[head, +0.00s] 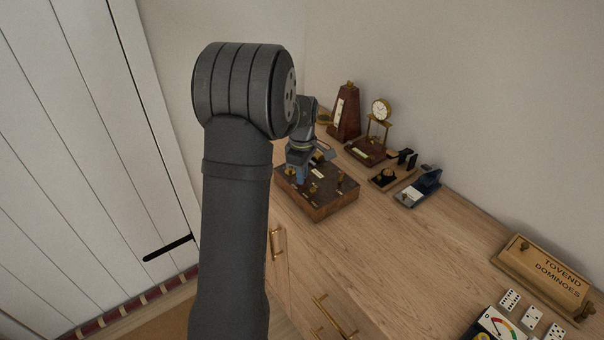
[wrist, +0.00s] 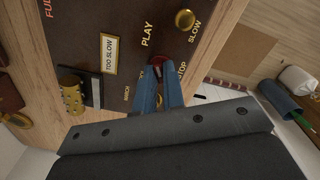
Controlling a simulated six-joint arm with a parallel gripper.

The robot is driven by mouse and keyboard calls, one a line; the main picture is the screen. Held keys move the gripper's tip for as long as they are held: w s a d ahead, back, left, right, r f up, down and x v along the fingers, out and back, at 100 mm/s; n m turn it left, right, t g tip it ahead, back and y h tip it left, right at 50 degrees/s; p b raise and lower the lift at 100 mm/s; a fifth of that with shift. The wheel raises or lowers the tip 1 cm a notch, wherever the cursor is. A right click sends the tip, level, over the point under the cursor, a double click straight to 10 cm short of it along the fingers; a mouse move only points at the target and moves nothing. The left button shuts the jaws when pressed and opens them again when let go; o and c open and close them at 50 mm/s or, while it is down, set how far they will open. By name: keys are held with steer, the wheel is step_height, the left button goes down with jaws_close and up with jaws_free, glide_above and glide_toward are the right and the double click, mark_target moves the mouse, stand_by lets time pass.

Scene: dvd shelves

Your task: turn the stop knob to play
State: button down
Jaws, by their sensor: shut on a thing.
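The wooden control box (head: 330,196) stands on the sideboard just right of my arm in the head view. Its dark panel (wrist: 120,30) fills the upper left of the wrist view, with labels PLAY, STOP and SLOW. The stop knob (wrist: 158,62) sits between PLAY and STOP; only a small reddish-dark part shows. My gripper (wrist: 159,88) is shut on this knob, its blue fingers on either side and covering most of it. In the head view my gripper (head: 298,172) is over the left part of the box. The knob's exact pointing direction is hidden.
A metronome (head: 345,115), a small clock (head: 381,111) and a blue device (head: 418,187) stand behind.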

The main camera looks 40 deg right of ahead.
stand_by(0.4)
steer(key=c, duration=1.5)
jaws_free()
steer(key=shift+r, duration=0.1)
step_height(320, 180, up, 17)
steer(key=shift+r, duration=0.15)
step_height(320, 180, down, 18)
steer(key=shift+r, duration=0.25)
